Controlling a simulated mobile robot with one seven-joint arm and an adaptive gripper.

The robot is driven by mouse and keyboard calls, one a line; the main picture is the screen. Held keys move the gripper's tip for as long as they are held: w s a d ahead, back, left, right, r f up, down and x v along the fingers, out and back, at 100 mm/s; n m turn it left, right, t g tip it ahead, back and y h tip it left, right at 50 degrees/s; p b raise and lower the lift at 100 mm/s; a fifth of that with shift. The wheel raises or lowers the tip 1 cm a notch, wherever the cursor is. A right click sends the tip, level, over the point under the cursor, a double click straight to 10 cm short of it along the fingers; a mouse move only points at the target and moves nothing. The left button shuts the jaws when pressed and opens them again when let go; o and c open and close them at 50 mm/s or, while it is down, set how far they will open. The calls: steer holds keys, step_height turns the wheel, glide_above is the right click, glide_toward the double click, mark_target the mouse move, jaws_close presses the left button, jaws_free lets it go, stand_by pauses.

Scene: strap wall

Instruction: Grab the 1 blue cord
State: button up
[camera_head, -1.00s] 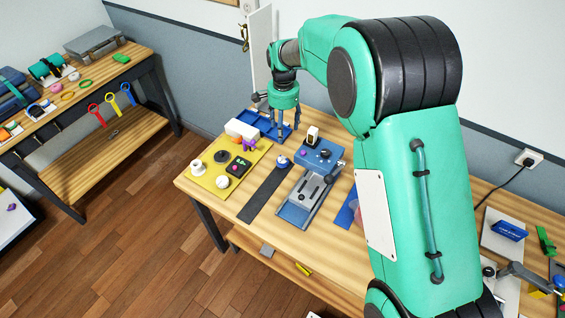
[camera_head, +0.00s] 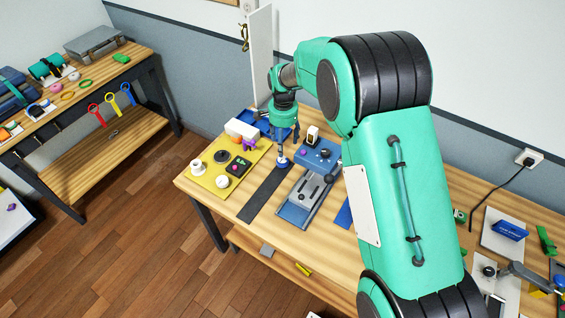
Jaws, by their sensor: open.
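A blue looped cord (camera_head: 127,93) hangs at the front edge of the wooden bench on the left. A yellow looped cord (camera_head: 113,101) and a red looped cord (camera_head: 97,113) hang beside it, to its left. My gripper (camera_head: 285,142) is open and points down over the other table, well to the right of the hanging cords. It is above a small blue-and-white round piece (camera_head: 283,163) at the end of a dark strip. Its fingers look empty; the exact gap to that piece is hard to tell.
The near table has a yellow board (camera_head: 215,185) with several small items, a blue tray (camera_head: 255,121), a dark strip (camera_head: 263,194) and a blue-grey device (camera_head: 309,183). A white upright panel (camera_head: 260,50) stands behind. Open wooden floor (camera_head: 150,200) lies between the tables.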

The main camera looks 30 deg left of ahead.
glide_above(283, 158)
steer(key=shift+w+f, duration=0.1)
steer(key=shift+f, duration=2.3)
steer(key=shift+f, duration=0.1)
steer(key=shift+f+b, duration=0.4)
steer(key=shift+f, duration=2.1)
steer(key=c, duration=1.3)
